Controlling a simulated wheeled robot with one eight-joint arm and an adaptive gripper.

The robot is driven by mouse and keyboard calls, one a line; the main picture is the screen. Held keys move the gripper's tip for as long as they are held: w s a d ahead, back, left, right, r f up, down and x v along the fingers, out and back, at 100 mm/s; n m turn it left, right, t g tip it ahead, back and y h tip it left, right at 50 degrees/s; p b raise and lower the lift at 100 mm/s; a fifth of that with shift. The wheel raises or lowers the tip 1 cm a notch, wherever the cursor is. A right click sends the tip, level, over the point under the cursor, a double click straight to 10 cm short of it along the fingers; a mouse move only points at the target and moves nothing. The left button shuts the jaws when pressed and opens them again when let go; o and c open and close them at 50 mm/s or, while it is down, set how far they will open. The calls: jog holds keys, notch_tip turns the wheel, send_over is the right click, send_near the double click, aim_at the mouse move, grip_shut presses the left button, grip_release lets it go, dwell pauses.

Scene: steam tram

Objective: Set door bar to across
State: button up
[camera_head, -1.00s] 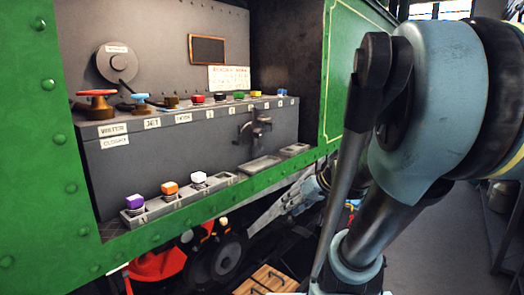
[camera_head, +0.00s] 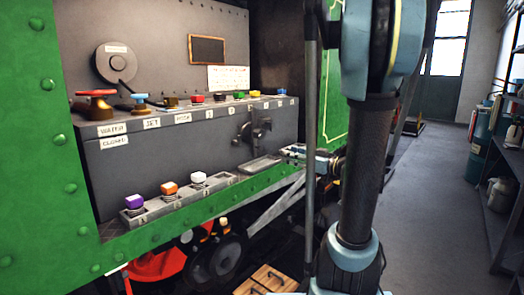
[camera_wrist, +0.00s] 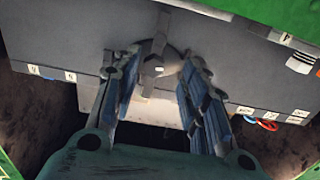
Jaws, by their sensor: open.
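The door bar (camera_head: 251,132) is a dark bar on a round hub, on the grey front panel below the row of coloured knobs. In the wrist view the bar (camera_wrist: 158,38) stands nearly upright, slightly tilted, with a pale spot at its hub. My gripper (camera_wrist: 160,64) is open, its two blue-grey fingers on either side of the bar's hub and lower part. I cannot tell whether they touch it.
Coloured knobs line the ledge (camera_head: 180,118) above the bar. Purple, orange and white buttons sit on a lower ledge (camera_head: 185,202). A small grey tray (camera_head: 262,164) lies under the bar. The green body side (camera_head: 40,170) frames the recess. The floor (camera_head: 425,210) at right is clear.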

aim_at(262, 148)
jog(key=shift+x, duration=8.1)
